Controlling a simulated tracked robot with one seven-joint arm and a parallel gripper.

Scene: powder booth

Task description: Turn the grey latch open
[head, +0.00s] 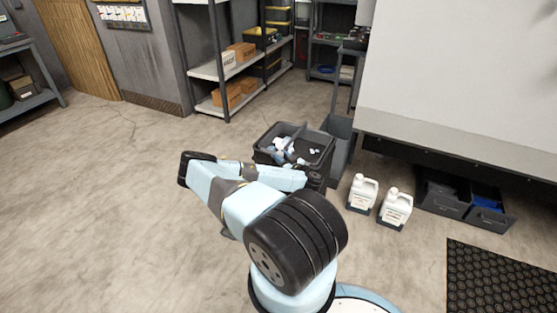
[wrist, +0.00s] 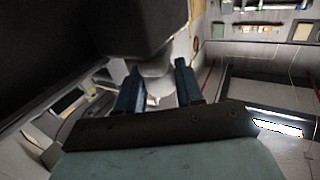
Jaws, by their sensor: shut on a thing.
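In the wrist view, the two dark blue fingers of my gripper (wrist: 160,88) point up and away from the camera. Between their tips is a rounded grey piece, which looks like the grey latch (wrist: 154,68), under a large dark grey body (wrist: 150,30). My gripper is shut on this latch. Shadow hides the latch's full shape and how far it is turned. In the head view, my arm folds back toward the right, and its end is near the dark bin. The latch and fingertips cannot be made out there.
A dark bin (head: 318,138) with crumpled contents stands just beyond my arm. Two white jugs (head: 362,192) (head: 395,208) stand to its right, near open dark drawers (head: 445,194) under a large white cabinet (head: 460,75). A black mat (head: 490,280) lies at right. Floor at left is clear.

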